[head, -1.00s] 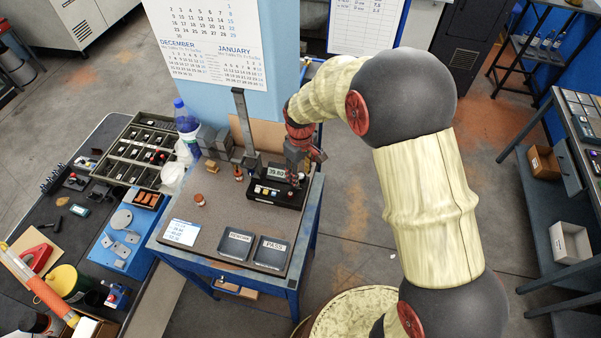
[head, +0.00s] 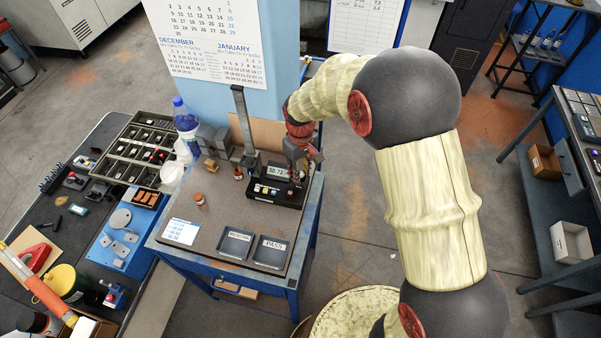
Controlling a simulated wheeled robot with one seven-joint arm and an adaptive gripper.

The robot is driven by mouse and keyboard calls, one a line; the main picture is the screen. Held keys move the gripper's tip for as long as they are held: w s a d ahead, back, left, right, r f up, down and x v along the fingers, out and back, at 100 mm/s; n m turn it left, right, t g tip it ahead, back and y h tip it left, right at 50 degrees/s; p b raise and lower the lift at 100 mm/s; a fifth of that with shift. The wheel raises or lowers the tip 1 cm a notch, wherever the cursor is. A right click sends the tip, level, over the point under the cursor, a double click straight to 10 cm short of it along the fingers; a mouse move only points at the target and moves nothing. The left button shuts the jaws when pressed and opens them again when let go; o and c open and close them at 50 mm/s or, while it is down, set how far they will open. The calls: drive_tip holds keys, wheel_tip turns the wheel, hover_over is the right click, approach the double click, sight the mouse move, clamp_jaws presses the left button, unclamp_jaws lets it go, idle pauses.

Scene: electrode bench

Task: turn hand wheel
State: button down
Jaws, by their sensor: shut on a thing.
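A black measuring device (head: 262,190) with a lit digital display (head: 279,172) and several small coloured buttons stands at the back right of the small bench (head: 205,215). The display seems to read about 38.7. My gripper (head: 298,172) reaches down from the right over the device's right end, beside the display. It is shut on a part there, apparently the hand wheel. My fingers and wrist hide the wheel, so its shape and angle cannot be seen.
A grey upright post (head: 244,125) stands just left of the device. Two dark trays, one marked PASS (head: 272,252), lie at the bench front. A white card (head: 181,231) and a small copper-coloured part (head: 198,199) lie left. A parts organiser (head: 130,150) stands beyond.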

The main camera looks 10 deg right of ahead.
drive_tip(key=m, duration=0.3)
drive_tip(key=shift+b, duration=0.4)
drive_tip(key=c, duration=1.6)
unclamp_jaws()
drive_tip(key=shift+o, duration=0.6)
wheel_tip(320, 180, up, 12)
